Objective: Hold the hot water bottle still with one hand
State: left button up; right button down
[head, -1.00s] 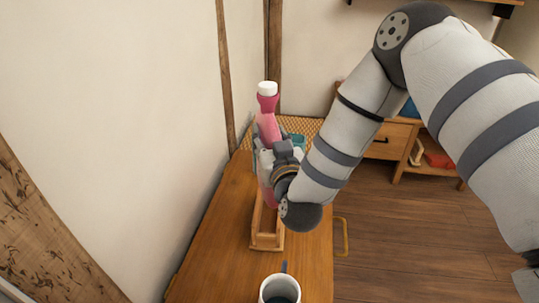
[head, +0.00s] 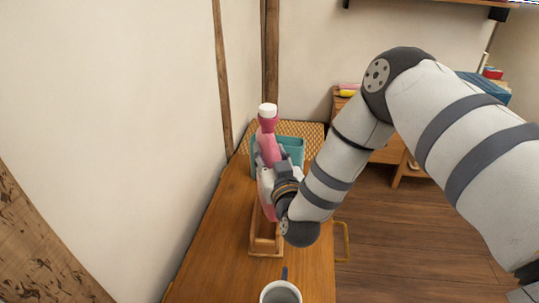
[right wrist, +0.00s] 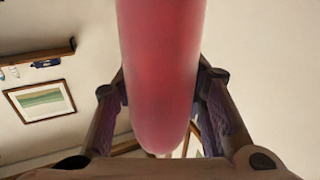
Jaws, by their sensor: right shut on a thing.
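The pink hot water bottle (head: 267,145) with a white cap stands nearly upright, tilted slightly, above the table's left part. My right gripper (head: 268,174) is shut around its body. In the right wrist view, the bottle's rounded pink end (right wrist: 160,90) hangs between the two fingers (right wrist: 160,105). The lower part of the bottle is partly hidden by the gripper in the head view. A small open wooden frame (head: 266,251) is just below it; I cannot tell whether the bottle touches it. My left gripper is not in view.
The wooden table (head: 215,240) runs along the left wall. A teal box (head: 292,148) stands behind the bottle on a woven mat (head: 315,130). A mug (head: 281,292) is at the front. A wooden cabinet (head: 410,170) stands at the back right.

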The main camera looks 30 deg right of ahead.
jog(key=shift+r, duration=0.15)
jog(key=shift+f, duration=0.55)
jog(key=c, duration=1)
grip_release()
